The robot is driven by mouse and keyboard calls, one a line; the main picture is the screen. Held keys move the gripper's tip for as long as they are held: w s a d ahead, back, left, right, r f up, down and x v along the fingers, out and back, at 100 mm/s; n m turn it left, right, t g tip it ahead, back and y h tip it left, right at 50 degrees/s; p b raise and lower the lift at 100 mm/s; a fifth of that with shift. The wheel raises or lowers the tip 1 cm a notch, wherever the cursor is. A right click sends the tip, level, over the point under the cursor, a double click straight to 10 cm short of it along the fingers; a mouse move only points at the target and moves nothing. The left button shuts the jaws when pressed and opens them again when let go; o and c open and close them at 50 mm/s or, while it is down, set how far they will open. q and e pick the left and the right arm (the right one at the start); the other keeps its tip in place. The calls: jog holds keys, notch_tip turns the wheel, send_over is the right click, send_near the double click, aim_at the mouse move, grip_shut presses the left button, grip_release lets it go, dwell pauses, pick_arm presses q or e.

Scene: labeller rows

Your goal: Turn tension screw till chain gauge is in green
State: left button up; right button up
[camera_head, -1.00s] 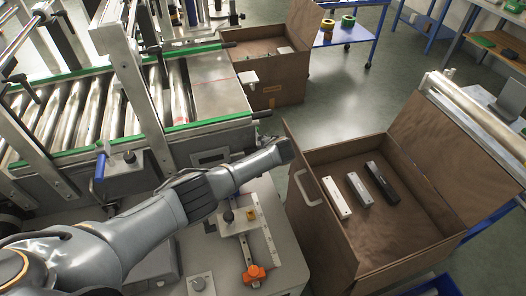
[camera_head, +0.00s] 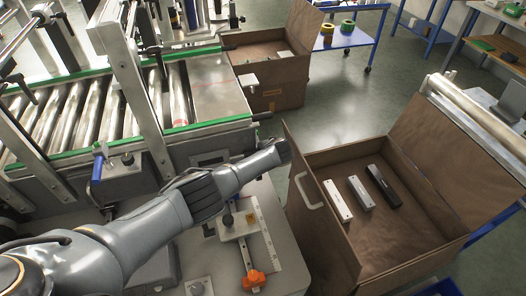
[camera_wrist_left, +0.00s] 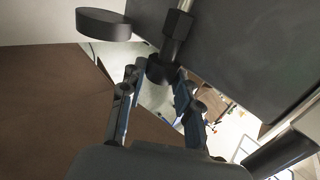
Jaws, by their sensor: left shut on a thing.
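In the left wrist view, my left gripper (camera_wrist_left: 157,80) is shut on a small black knob (camera_wrist_left: 160,68) on a metal rod, which I take for the tension screw. A dark hexagonal piece (camera_wrist_left: 178,24) and a flat black disc (camera_wrist_left: 103,24) are beyond the fingers. In the head view, my left arm reaches right across the machine's front; its fingers and the held knob cannot be made out. I cannot pick out the chain gauge or a green zone. My right gripper is not in view.
Below my arm are a white slide block (camera_head: 238,226) with a ruler strip (camera_head: 267,235) and an orange knob (camera_head: 253,280). A roller conveyor (camera_head: 90,110) is at left. An open brown box (camera_head: 335,240) with several bars stands at right. Open floor lies behind it.

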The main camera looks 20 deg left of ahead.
pick_arm(q)
jog(key=shift+w+a+g+h, duration=0.1)
jog(key=shift+g+h, duration=0.2)
jog(key=shift+g, duration=0.2)
jog(key=g+h+b, duration=0.1)
jog(key=b, duration=0.3)
jog(key=g+h+b, duration=0.1)
jog(key=g+b, duration=0.1)
jog(key=b, duration=0.2)
jog(key=shift+w+a, duration=0.15)
jog(key=shift+w, duration=0.1)
jog(key=shift+r+g+b, duration=0.15)
jog(key=shift+g+b, duration=0.15)
jog(key=shift+b, duration=0.1)
jog(key=shift+r, duration=0.1)
